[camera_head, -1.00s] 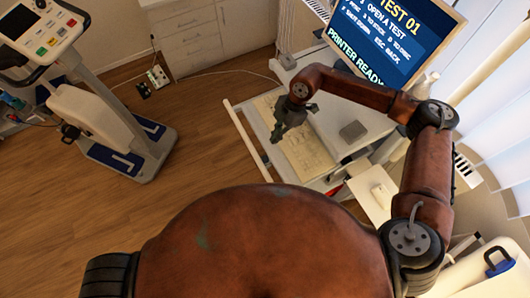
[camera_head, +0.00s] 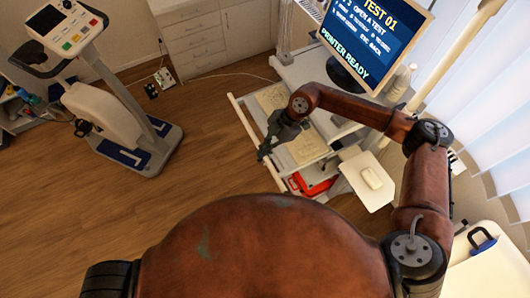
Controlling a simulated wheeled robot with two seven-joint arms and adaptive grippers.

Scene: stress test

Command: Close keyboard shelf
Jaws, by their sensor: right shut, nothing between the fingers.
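The keyboard shelf (camera_head: 261,155) is a pale pull-out tray with a long front rail on the workstation, right of centre in the head view. It stands out from under the monitor. A beige, keyboard-like panel (camera_head: 307,147) lies on it, partly covered by my right gripper. My right gripper (camera_head: 265,149) is shut and empty, over the near part of the shelf's front rail. I cannot tell whether it touches the rail. My left gripper is out of view.
A monitor (camera_head: 372,40) stands behind the shelf. A white side tray (camera_head: 368,192) holds a mouse (camera_head: 372,178), and a red case (camera_head: 314,181) sits below. An exercise machine (camera_head: 120,110) stands at left.

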